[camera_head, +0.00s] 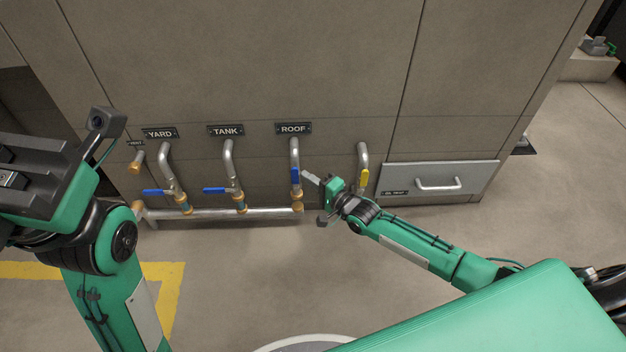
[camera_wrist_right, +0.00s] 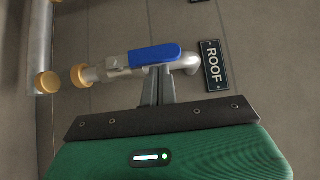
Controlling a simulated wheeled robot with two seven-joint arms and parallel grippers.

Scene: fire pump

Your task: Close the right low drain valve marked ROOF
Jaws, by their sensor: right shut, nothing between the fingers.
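The ROOF valve has a blue lever (camera_head: 295,177) on a bent steel pipe (camera_head: 294,152) under the ROOF plate (camera_head: 293,128). The lever lies roughly in line with the pipe. In the right wrist view the lever (camera_wrist_right: 155,55) runs along the pipe, near the ROOF plate (camera_wrist_right: 214,66). My right gripper (camera_head: 306,175) is shut and empty. Its fingertips (camera_wrist_right: 160,72) are right at the lever's side; whether they touch it I cannot tell. My left gripper (camera_head: 14,180) is at the left edge, away from the valves, its fingers partly cut off.
The TANK lever (camera_head: 215,190) and YARD lever (camera_head: 155,192) lie across their pipes. A horizontal steel pipe (camera_head: 225,213) runs below. A drawer (camera_head: 440,177) is at the right. The floor in front is clear.

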